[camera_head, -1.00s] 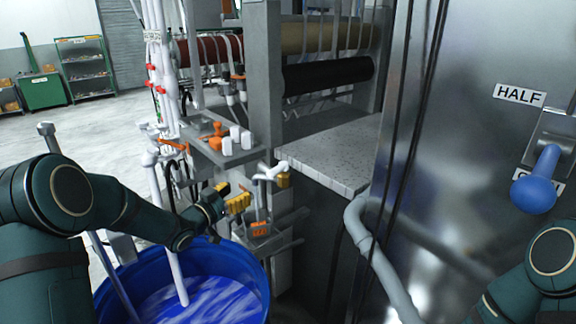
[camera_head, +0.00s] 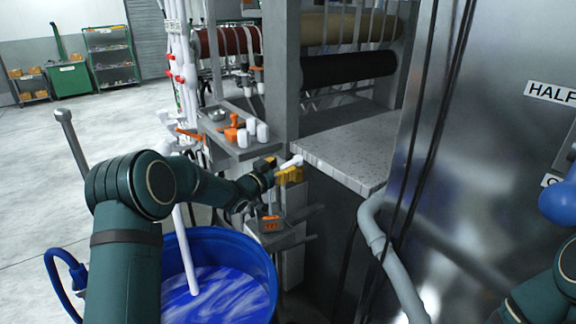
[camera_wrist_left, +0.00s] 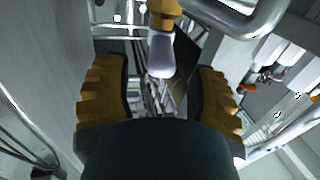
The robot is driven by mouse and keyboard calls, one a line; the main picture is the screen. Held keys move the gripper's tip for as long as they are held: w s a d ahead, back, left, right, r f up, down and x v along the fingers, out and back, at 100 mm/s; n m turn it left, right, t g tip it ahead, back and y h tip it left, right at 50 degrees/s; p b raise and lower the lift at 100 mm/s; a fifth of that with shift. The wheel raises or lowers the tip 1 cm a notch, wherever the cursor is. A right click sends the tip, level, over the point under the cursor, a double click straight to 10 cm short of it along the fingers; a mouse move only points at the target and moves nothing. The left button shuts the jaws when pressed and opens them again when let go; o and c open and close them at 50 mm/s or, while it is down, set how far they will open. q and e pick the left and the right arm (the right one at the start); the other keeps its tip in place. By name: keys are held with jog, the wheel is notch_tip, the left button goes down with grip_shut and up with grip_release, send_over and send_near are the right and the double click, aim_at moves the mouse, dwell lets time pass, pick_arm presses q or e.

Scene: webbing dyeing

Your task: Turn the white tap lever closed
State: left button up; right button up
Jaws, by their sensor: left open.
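The white tap lever (camera_head: 291,161) sticks out beside the grey stone-like ledge in the head view. My left gripper (camera_head: 278,170) is at the lever, its arm reaching in from the left over the blue barrel. In the left wrist view, the lever's white handle (camera_wrist_left: 161,56) hangs from a yellow fitting (camera_wrist_left: 163,14) and lies between my two open yellow-padded fingers, with a gap on each side. The gripper is open and holds nothing. In the head view my gripper hides part of the tap. My right gripper is out of view.
A blue barrel (camera_head: 272,262) of blue liquid stands below my left arm. A grey ledge (camera_head: 345,158) and a curved grey pipe (camera_head: 385,250) lie to the right of the tap. A small shelf (camera_head: 240,150) with orange and white items is behind it.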

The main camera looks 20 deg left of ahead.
aim_at(292, 164)
pick_arm(q)
jog(key=shift+x, duration=1.5)
grip_shut()
